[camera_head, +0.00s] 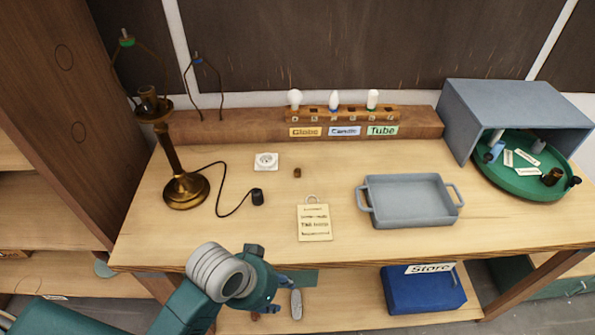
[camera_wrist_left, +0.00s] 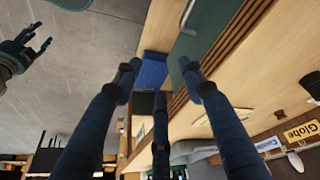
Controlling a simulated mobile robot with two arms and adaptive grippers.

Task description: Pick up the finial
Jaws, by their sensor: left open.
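A small brown-brass piece (camera_head: 297,172), which looks like the finial, stands on the bench between the white socket plate and the paper tag. A small dark spot near the Globe label in the left wrist view may be the same piece. My left gripper (camera_head: 279,290) is low at the bench's front edge, well short of the piece. In the left wrist view its fingers (camera_wrist_left: 158,78) are spread with nothing between them. My right gripper (camera_wrist_left: 42,38) shows at the upper left of that view, fingers apart and empty; it is outside the head view.
The brass lamp (camera_head: 187,190) stands at left, its cord ending in a black plug (camera_head: 257,197). The tag (camera_head: 314,222) lies in front of the piece. A grey tray (camera_head: 412,221) is to the right; a green turntable (camera_head: 530,180) is farther right. Bench around the piece is clear.

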